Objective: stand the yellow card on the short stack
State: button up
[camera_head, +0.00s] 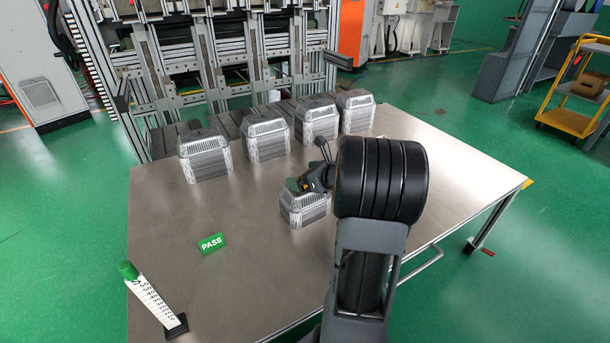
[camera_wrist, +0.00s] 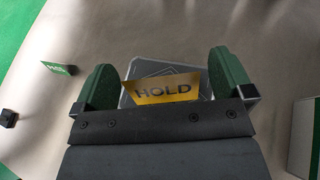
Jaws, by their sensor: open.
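The yellow card (camera_wrist: 163,89), marked HOLD, shows in the wrist view between my two green fingers, with its face toward the camera. Just behind it is the top of the short stack (camera_wrist: 160,69); the card appears to stand upright on it, though its lower edge is hidden by my gripper body. My gripper (camera_wrist: 163,75) is open, one finger on either side of the card. In the head view my gripper (camera_head: 310,180) is right at the top of the short stack (camera_head: 305,211) of clear-wrapped foil trays. The yellow card cannot be made out there.
Several taller wrapped tray stacks (camera_head: 264,137) stand in a row along the table's back edge. A green PASS card (camera_head: 212,243) stands left of the short stack. A white marked scale (camera_head: 160,304) with a green top is at the front left. The metal table (camera_head: 255,285) is clear between them.

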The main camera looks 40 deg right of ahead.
jog(key=shift+r, duration=0.2)
jog(key=shift+s+d+r+p, duration=0.1)
jog(key=shift+s+r+p, duration=0.1)
jog(key=shift+s+p, duration=0.1)
jog(key=p+v, duration=0.3)
jog(key=v, duration=0.8)
jog(key=s+a+n+g+h, duration=0.1)
jog(key=s+a+n+g, duration=0.2)
jog(key=a+n, duration=1)
jog(key=s+a+f+n+g+h, duration=0.1)
jog(key=s+a+n+g+h, duration=0.1)
jog(key=s+a+n+g, duration=0.2)
jog(key=a+n+g, duration=0.3)
jog(key=a+n, duration=0.5)
jog(key=n, duration=0.8)
jog(key=shift+a+f, duration=0.2)
jog(key=shift+a, duration=0.2)
jog(key=shift+s, duration=0.1)
